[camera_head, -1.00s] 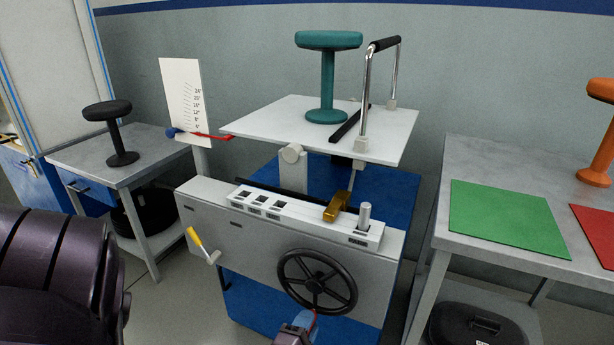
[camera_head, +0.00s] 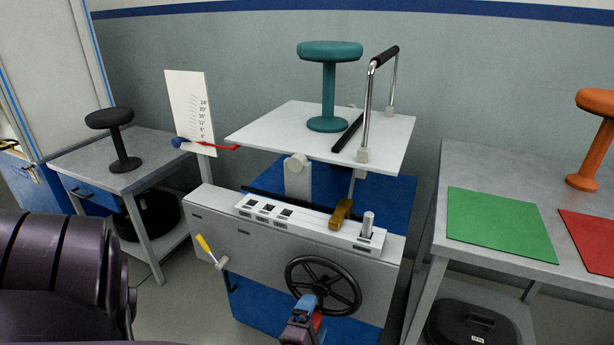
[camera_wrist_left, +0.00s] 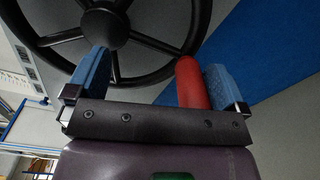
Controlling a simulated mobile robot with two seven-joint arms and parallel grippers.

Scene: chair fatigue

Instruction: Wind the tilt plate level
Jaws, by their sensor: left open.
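The white tilt plate (camera_head: 270,130) carries a teal stool (camera_head: 328,85); its exact tilt is hard to tell. A red pointer (camera_head: 215,146) lies below the lowest readable mark on the white scale board (camera_head: 187,105). The black handwheel (camera_head: 346,272) is on the front panel; it also shows in the wrist view (camera_wrist_left: 150,75). My left gripper (camera_head: 311,307) is open at the wheel's lower part. A red handle (camera_wrist_left: 189,82) stands between its blue fingers, close to the right-hand one in the wrist view. Its join to the wheel is hidden. My right gripper is out of view.
A yellow-handled crank (camera_head: 206,246) sticks out left of the wheel. A brass-coloured lever (camera_head: 341,213) and a metal post (camera_head: 367,224) stand on the panel top. A side table (camera_head: 475,180) with green and red mats is at right, another (camera_head: 75,160) at left.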

